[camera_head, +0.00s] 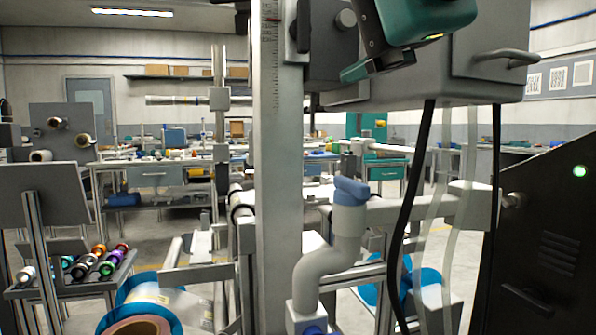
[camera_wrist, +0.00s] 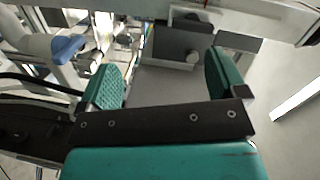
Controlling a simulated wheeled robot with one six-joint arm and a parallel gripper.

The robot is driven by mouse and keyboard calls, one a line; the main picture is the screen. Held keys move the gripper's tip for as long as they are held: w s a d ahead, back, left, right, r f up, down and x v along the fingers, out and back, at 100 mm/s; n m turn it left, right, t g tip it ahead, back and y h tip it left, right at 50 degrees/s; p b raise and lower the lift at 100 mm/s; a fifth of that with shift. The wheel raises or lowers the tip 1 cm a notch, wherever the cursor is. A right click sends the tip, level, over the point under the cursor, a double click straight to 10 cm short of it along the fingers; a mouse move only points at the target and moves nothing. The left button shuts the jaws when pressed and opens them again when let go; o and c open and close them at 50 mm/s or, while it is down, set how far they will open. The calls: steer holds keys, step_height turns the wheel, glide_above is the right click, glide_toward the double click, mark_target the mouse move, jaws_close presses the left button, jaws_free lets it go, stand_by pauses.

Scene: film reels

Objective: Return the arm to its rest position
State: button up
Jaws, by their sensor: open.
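My gripper (camera_head: 378,58) is at the upper right of the head view, raised in front of a grey machine housing. Its teal body and dark bracket show there, with part of a teal finger. In the wrist view my gripper (camera_wrist: 163,70) has its two teal fingers wide apart, with nothing held between them. A grey block with a round knob (camera_wrist: 187,50) shows beyond the gap between the fingers. I cannot tell how far the fingers are from it.
A grey post with a scale (camera_head: 270,150) stands mid-view. A grey housing (camera_head: 490,60) and a dark panel with a green light (camera_head: 545,240) are at right, with black cable (camera_head: 408,200) between. Coloured reels (camera_head: 95,262) and a blue roll (camera_head: 150,290) sit at lower left.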

steer(key=w+d+f+n+g+h, duration=0.15)
steer(key=f+n+g, duration=0.3)
steer(key=f, duration=0.65)
steer(key=w+d+f+n+g, duration=0.25)
steer(key=f+n, duration=0.35)
steer(key=f, duration=0.6)
steer(key=s+d+f+n+g, duration=0.3)
steer(key=s+f+n+g, duration=0.1)
steer(key=s+f, duration=0.25)
steer(key=s+d+f+n+g, duration=0.3)
steer(key=s+f+g, duration=0.2)
steer(key=s+f, duration=0.15)
step_height(320, 180, up, 30)
steer(key=p, duration=3)
steer(key=shift+w+r, duration=0.2)
steer(key=shift+w, duration=0.05)
